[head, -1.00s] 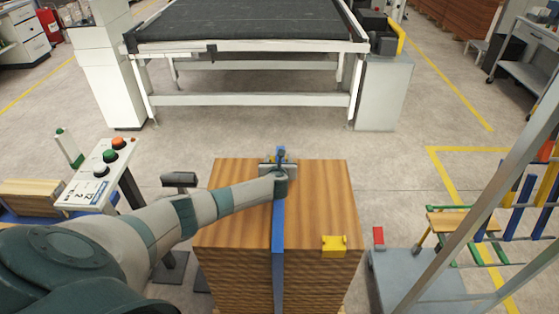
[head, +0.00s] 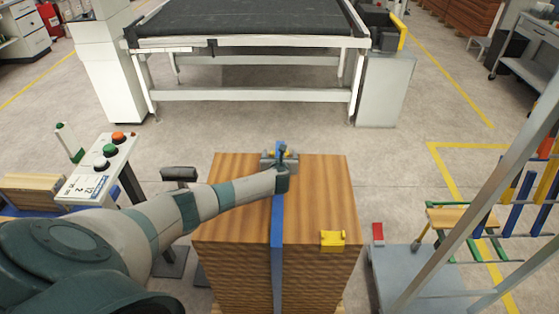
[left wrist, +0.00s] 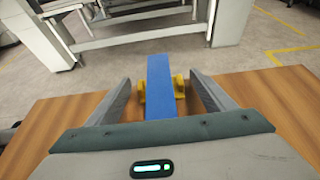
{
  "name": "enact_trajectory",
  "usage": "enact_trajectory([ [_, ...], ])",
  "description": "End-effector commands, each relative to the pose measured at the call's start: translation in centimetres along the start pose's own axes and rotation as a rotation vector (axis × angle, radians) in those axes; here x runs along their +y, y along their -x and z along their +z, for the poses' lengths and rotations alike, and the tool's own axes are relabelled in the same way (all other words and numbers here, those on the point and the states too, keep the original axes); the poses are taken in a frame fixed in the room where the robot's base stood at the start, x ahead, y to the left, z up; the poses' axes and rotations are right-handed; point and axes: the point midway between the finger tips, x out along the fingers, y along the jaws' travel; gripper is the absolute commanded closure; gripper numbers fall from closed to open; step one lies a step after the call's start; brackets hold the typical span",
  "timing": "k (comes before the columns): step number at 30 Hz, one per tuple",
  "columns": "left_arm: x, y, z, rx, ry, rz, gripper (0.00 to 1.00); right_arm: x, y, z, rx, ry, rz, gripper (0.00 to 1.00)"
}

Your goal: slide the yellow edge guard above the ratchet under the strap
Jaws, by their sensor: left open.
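A blue strap (head: 277,230) runs down the middle of the wood-grained stack (head: 235,220). My left gripper (head: 280,159) is at the stack's far edge, over the strap. In the left wrist view its fingers (left wrist: 160,95) are open, one each side of the strap (left wrist: 160,85), with gaps between. A yellow edge guard (left wrist: 180,86) shows on both sides of the strap at that far edge, its middle covered by the strap. A second yellow edge guard (head: 333,240) lies on the stack's top at the front right, clear of the strap. I cannot make out the ratchet. My right gripper is not in view.
A button panel (head: 101,165) stands left of the stack. A grey cart (head: 405,275) with a red block (head: 378,234) is close on the right. A roller table (head: 245,98) stands beyond, with free floor before it.

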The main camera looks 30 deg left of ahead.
Motion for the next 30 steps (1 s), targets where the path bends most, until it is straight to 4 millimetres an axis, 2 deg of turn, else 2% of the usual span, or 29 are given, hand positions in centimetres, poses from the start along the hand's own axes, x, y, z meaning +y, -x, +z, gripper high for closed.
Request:
enact_trajectory([
  [5,0.0,0.6,0.0,0.000,0.000,-0.002,0.24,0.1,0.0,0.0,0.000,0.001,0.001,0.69],
  [11,0.1,2.2,0.0,0.000,0.000,-0.001,0.24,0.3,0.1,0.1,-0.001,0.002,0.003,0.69],
  [30,0.0,10.8,-0.2,0.000,0.000,-0.003,0.24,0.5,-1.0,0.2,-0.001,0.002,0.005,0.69],
])
